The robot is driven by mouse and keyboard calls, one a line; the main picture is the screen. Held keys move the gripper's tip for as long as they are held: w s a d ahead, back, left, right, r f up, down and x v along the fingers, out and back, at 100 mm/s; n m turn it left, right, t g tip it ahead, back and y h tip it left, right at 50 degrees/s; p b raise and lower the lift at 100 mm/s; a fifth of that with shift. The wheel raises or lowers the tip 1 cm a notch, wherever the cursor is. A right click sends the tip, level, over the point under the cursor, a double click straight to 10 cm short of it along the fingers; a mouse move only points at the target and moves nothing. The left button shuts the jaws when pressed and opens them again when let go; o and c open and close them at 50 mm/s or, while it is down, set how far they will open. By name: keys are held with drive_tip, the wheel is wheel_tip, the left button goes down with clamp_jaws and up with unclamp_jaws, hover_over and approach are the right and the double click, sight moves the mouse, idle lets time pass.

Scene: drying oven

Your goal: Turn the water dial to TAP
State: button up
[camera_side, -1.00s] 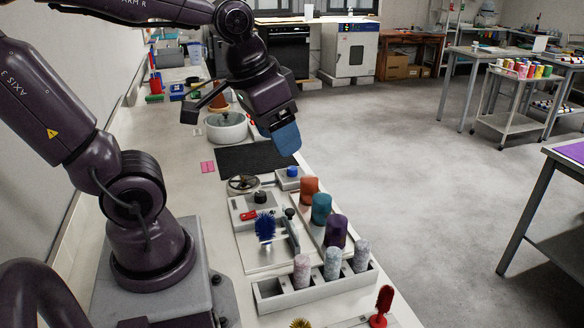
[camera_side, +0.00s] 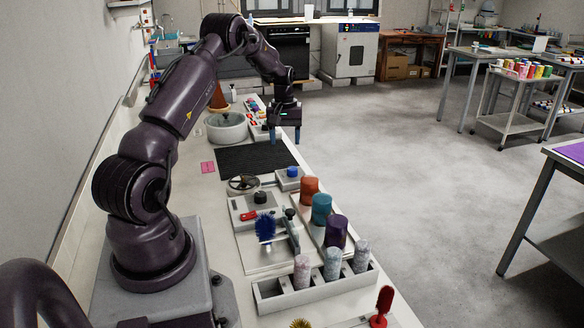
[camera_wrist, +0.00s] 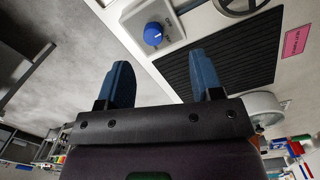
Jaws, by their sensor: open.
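The water dial is a blue knob (camera_wrist: 153,33) on a small pale box (camera_wrist: 177,30) in the wrist view. A white mark shows on the knob; small dark lettering beside it is too small to read surely. In the side view the blue dial (camera_side: 292,171) sits at the bench's right edge, beyond the wheel. My gripper (camera_side: 284,135) is open and empty, fingers pointing down, farther along the bench than the dial and above bench level. In the wrist view my blue-tipped gripper fingers (camera_wrist: 162,65) are spread apart, with the dial beyond them and not touched.
A black ribbed mat (camera_side: 255,160) lies next to the dial box. A handwheel (camera_side: 242,183), a round pale basin (camera_side: 227,127) and coloured cylinders (camera_side: 321,208) stand along the bench. Open floor (camera_side: 430,190) lies to the right.

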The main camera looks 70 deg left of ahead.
sight(292, 168)
drive_tip(key=shift+n+t, duration=0.3)
drive_tip(key=shift+n, duration=0.2)
drive_tip(key=f, duration=0.3)
drive_tip(key=w+a+f, duration=0.1)
drive_tip(key=f, duration=0.3)
drive_tip(key=w+f, duration=0.1)
drive_tip(key=f, duration=0.3)
drive_tip(key=shift+w+a, duration=0.15)
drive_tip(key=shift+w, duration=0.05)
drive_tip(key=c, duration=0.9)
